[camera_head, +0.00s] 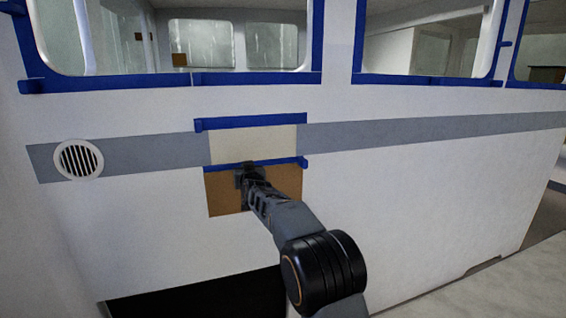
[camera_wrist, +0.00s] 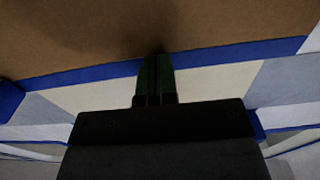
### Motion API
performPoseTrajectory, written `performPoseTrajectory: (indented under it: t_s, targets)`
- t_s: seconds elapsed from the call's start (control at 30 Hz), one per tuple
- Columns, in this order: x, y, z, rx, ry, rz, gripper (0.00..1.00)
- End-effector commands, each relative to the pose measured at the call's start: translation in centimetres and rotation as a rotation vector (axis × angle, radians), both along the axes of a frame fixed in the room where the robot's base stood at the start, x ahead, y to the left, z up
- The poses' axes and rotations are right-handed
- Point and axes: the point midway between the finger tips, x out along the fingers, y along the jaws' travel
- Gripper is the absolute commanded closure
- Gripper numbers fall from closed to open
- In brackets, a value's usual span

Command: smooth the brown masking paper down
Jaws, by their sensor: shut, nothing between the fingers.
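The brown masking paper (camera_head: 285,185) hangs on the white wall below a strip of blue tape (camera_head: 282,163). In the wrist view the brown paper (camera_wrist: 110,30) fills the top of the picture, and the blue tape (camera_wrist: 235,54) runs along its edge. My gripper (camera_head: 248,168) is at the upper middle of the paper, close to the tape. In the wrist view my gripper (camera_wrist: 157,58) has its fingers together and empty, with the tips at the paper's taped edge. I cannot tell whether they touch it. My arm hides part of the paper.
A cream panel (camera_head: 255,143) sits above the tape, with another blue tape strip (camera_head: 250,121) over it. A round white vent (camera_head: 78,159) is on the grey stripe (camera_head: 400,135) at left. Blue-taped windows (camera_head: 235,45) are above. A dark opening (camera_head: 210,297) lies below.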

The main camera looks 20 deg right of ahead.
Motion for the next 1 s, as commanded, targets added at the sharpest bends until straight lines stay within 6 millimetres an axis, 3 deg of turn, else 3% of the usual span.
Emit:
performPoseTrajectory:
  t_s: [0.27, 0.6, 1.0]
  targets:
    - [0.0, 0.3, 0.2, 0.000, 0.000, 0.001, 1.00]
    - [0.2, 2.6, 0.2, 0.000, 0.001, 0.001, 1.00]
    - [-0.2, 2.4, -0.1, 0.001, 0.000, 0.001, 1.00]
